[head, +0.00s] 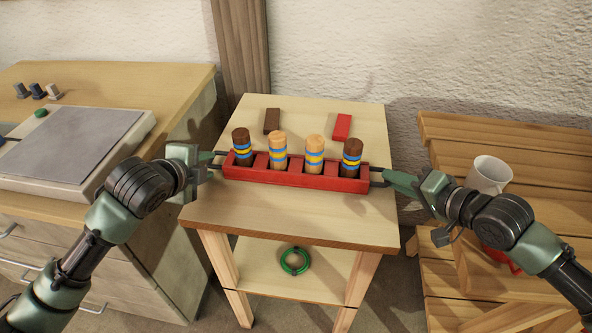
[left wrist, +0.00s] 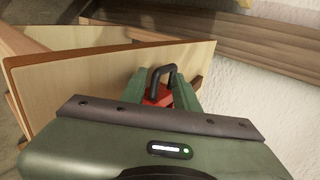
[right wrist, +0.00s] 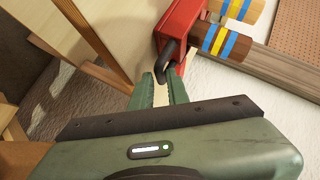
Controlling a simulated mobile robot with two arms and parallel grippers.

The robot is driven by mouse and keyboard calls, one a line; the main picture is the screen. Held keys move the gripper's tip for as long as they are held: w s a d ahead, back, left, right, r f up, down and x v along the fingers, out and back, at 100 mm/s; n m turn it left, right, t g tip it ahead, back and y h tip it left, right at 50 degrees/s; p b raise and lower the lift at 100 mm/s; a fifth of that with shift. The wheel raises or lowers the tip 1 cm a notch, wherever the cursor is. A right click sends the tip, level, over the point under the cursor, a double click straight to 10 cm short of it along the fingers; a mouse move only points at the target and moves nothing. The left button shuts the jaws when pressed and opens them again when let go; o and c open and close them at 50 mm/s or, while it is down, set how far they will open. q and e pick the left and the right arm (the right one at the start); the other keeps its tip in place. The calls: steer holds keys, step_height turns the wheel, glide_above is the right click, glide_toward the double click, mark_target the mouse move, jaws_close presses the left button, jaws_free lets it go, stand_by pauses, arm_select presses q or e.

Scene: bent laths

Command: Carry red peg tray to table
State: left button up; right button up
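The red peg tray (head: 300,179) is a long box with a black handle at each end. It is over the small wooden table (head: 290,215), seemingly resting on it. Several upright pegs, dark and light brown with blue and yellow bands, stand in it. My left gripper (head: 218,155) is at the left handle (left wrist: 163,72), which shows between its spread fingers in the left wrist view. My right gripper (head: 383,179) is at the right handle (right wrist: 167,62), with its fingers close on either side. The handles partly hide behind the fingers in the head view.
A brown block (head: 272,121) and a red block (head: 342,127) lie behind the tray. A green ring (head: 295,260) lies on the lower shelf. A cabinet (head: 185,100) stands at left. A slatted wooden bench with a white mug (head: 488,174) stands at right.

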arm_select(q)
steer(key=shift+w+d+f, duration=0.1)
steer(key=shift+w+f, duration=0.25)
steer(key=shift+w, duration=0.2)
arm_select(e)
steer(key=shift+w+a+f, duration=0.25)
steer(key=shift+w+a, duration=0.15)
steer(key=shift+w, duration=0.1)
arm_select(q)
steer(key=c, duration=0.3)
arm_select(e)
steer(key=c, duration=0.3)
arm_select(q)
jaws_close()
arm_select(e)
jaws_close()
arm_select(q)
steer(key=shift+s+f, duration=0.1)
steer(key=shift+f, duration=0.05)
arm_select(e)
steer(key=shift+d+f, duration=0.1)
